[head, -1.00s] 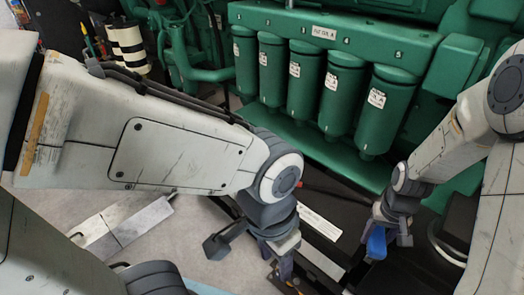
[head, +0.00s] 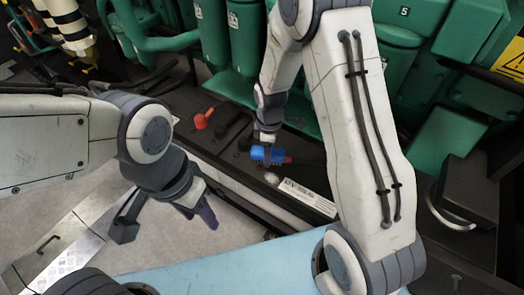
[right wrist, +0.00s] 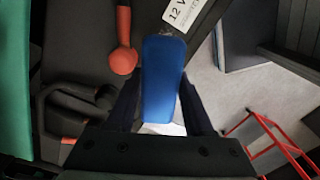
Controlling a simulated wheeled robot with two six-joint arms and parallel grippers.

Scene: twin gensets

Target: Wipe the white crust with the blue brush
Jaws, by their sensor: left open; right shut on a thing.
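The blue brush (head: 259,153) is in my right gripper (head: 266,150), low over the black battery top in the head view. In the right wrist view the blue brush (right wrist: 163,80) sits between the two dark fingers, which are shut on it. A small pale patch (head: 271,178), which looks like the white crust, lies on the battery just below the brush. I cannot tell whether brush and patch touch. My left gripper (head: 206,207) is open and empty, to the left over the grey floor.
A white label strip (head: 308,197) runs along the battery's front. Green engine cylinders (head: 247,35) stand behind. A light blue surface (head: 220,265) is in front.

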